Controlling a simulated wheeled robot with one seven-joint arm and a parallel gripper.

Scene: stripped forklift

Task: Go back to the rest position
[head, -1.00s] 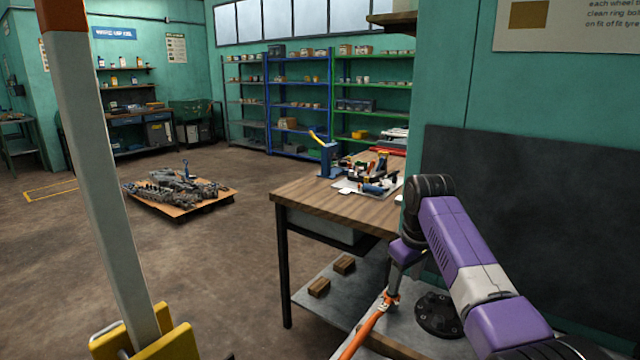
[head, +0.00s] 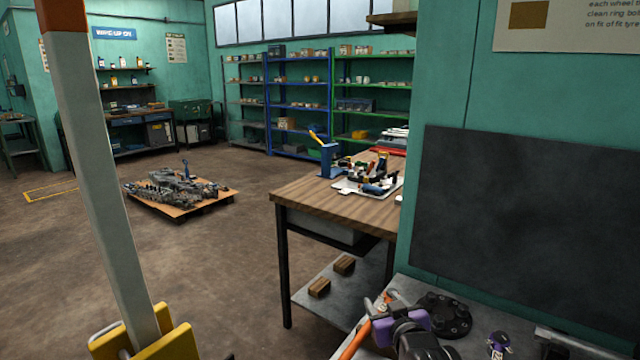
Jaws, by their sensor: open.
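My gripper (head: 381,303) is low at the bottom right of the head view, above the grey surface (head: 408,287). It is small and partly hidden by my purple and black wrist, and I see nothing held in it. It is open. An orange bar (head: 357,338) slants up from the bottom edge to just beside my gripper. I cannot tell whether the two touch. A round black flanged part (head: 446,312) lies on the grey surface, to the right of my gripper.
A wooden workbench (head: 310,192) with a tray of parts (head: 352,187) stands beyond; two wooden blocks (head: 319,287) lie on its lower shelf. A pale post (head: 105,190) with a yellow base (head: 150,340) rises at left. A pallet (head: 185,208) holds machine parts. Floor between is clear.

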